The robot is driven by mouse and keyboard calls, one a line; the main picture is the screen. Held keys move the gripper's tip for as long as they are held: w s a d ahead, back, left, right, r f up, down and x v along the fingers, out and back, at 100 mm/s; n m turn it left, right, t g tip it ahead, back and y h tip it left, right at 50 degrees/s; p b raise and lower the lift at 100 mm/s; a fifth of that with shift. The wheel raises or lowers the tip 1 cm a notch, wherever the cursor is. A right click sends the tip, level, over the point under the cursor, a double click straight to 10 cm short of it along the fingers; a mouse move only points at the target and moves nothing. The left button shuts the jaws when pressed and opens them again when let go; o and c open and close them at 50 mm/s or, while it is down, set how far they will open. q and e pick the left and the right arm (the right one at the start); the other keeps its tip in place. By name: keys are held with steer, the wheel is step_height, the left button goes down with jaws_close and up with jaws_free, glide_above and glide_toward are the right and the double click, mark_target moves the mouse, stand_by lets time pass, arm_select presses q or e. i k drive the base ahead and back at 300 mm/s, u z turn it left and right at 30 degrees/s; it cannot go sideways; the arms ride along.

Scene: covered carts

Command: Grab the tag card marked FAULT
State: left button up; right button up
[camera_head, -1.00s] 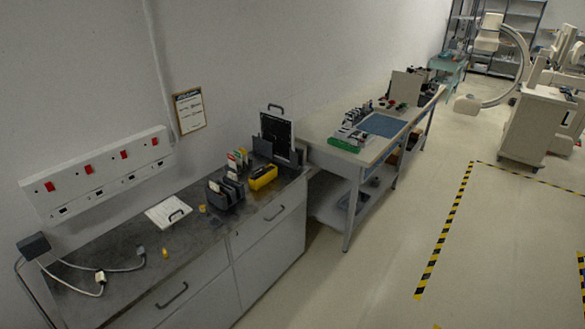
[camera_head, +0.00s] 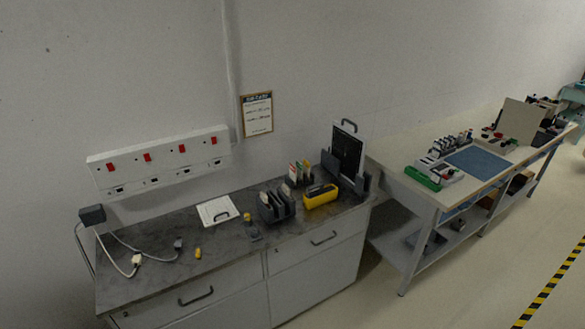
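Several upright cards with coloured tops, green, red and yellow (camera_head: 299,172), stand in a holder at the back of the grey cabinet top (camera_head: 170,283). They may be the tag cards; they are too small for me to read any FAULT marking. A dark slotted rack (camera_head: 277,206) with pale pieces in it stands just in front of them. Neither of my grippers is in view.
A yellow case (camera_head: 321,196) and a dark panel with a handle (camera_head: 347,154) stand right of the rack. A workbench (camera_head: 424,190) stands at right; floor in front is open.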

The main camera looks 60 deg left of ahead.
mark_target(292, 169)
steer(key=u, duration=0.35)
steer(key=i, duration=1.65)
steer(key=u, duration=1.4)
steer(key=i, duration=0.9)
steer(key=u, duration=1.1)
